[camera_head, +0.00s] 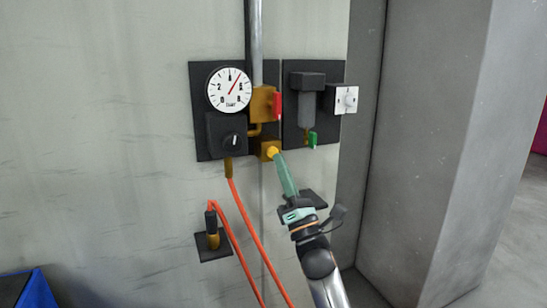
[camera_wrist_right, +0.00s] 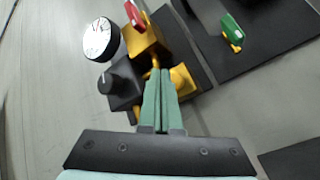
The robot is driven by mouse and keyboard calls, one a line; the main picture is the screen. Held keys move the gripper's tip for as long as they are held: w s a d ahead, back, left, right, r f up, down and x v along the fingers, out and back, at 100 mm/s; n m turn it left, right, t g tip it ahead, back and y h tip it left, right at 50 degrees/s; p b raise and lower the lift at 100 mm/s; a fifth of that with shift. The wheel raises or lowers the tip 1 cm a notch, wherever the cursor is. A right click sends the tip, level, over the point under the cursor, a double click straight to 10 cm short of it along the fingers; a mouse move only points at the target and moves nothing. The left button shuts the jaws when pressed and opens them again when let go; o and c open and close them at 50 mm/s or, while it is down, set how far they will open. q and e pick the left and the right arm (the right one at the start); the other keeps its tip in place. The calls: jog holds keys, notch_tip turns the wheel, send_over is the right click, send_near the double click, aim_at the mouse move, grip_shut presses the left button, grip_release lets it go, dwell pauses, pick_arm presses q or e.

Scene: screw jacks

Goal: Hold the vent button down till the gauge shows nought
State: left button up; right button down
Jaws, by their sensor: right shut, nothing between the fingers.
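The round white gauge (camera_head: 230,90) is on a dark wall panel; its red needle points up and right, between the top mark and the 6, well away from nought. It also shows in the wrist view (camera_wrist_right: 98,40). Below and right of it, a brass block with a yellow button (camera_head: 272,152) is at the panel's lower edge; its yellow part shows in the wrist view (camera_wrist_right: 185,82). My right gripper (camera_head: 279,160) is shut and empty, its green fingertips at the button. I cannot tell whether they touch or press it. My left gripper is out of view.
A brass valve with a red handle (camera_head: 277,105) is above the button. A black knob (camera_head: 232,139) is below the gauge. A filter unit (camera_head: 305,105) and a green lever (camera_head: 312,139) are to the right. Orange hoses (camera_head: 244,222) hang below.

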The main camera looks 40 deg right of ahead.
jog(key=shift+w+d, duration=0.15)
jog(key=shift+w, duration=0.3)
dwell(1.8)
jog(key=shift+w+d+b, duration=0.1)
jog(key=shift+w+b, duration=0.25)
jog(key=shift+w, duration=0.05)
jog(key=shift+w+d+b, duration=0.15)
jog(key=shift+w+b, duration=0.15)
jog(key=shift+w, duration=0.2)
dwell(2.3)
jog(key=shift+s, duration=0.15)
jog(key=shift+s+a, duration=0.25)
jog(key=shift+s, duration=0.5)
jog(key=shift+s+a+p, duration=0.15)
jog(key=shift+s+a, duration=0.1)
jog(key=shift+s, duration=0.55)
jog(key=shift+s+a+p, duration=0.15)
jog(key=shift+s+a, duration=0.1)
jog(key=shift+s, duration=0.55)
jog(key=shift+s+a+p, duration=0.15)
jog(key=shift+s+a, duration=0.1)
jog(key=shift+s, duration=0.55)
